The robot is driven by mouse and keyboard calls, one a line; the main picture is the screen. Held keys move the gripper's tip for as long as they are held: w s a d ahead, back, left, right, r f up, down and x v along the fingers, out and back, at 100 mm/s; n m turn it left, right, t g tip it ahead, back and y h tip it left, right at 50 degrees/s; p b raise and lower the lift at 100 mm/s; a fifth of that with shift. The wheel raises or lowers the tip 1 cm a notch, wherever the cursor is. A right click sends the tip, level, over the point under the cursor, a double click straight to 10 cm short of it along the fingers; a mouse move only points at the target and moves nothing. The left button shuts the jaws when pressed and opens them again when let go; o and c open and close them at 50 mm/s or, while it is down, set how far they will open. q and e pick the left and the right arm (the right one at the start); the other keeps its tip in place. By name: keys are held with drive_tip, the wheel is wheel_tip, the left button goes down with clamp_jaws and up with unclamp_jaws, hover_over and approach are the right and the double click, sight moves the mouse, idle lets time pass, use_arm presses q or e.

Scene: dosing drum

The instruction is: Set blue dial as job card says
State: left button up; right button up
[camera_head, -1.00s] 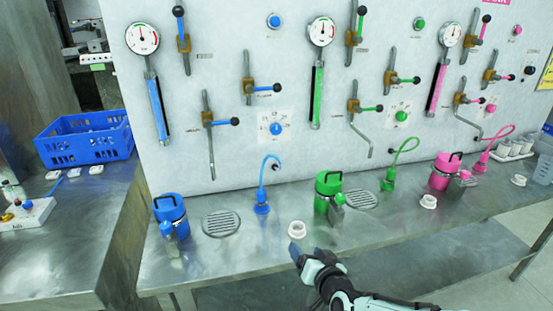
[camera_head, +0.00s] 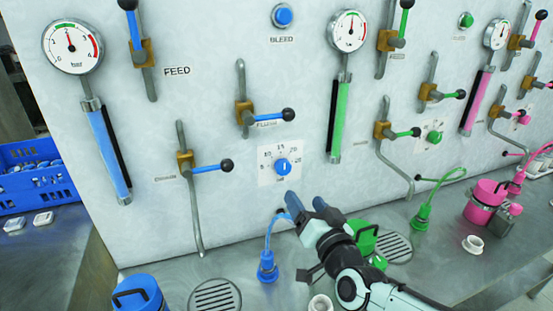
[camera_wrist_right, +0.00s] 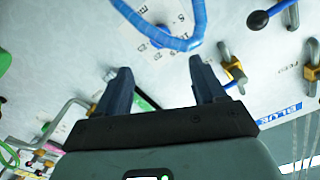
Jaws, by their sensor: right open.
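The blue dial (camera_head: 283,167) is a round knob on a white scale plate (camera_head: 268,180) on the panel, with numbers around it. Its white pointer mark looks about upright. My right gripper (camera_head: 306,203) is open and empty, just below and right of the dial, apart from it. In the right wrist view the open fingers (camera_wrist_right: 160,85) face the panel. The dial (camera_wrist_right: 163,40) shows there partly behind the blue hose (camera_wrist_right: 175,40). No job card can be made out. My left gripper is not in view.
The blue hose with its nozzle (camera_head: 267,268) rises from the bench just left of my right gripper. Blue valve levers (camera_head: 212,168) stick out left of the dial. A green canister (camera_head: 365,238) stands behind my right arm. A white cup (camera_head: 320,303) stands at the front edge.

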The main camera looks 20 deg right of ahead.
sight(285, 170)
drive_tip(key=w, duration=0.4)
drive_tip(key=w+p, duration=0.1)
drive_tip(key=w, duration=0.3)
drive_tip(key=w+p, duration=0.1)
drive_tip(key=w, duration=0.4)
drive_tip(key=shift+d, duration=0.4)
drive_tip(key=c, duration=1.1)
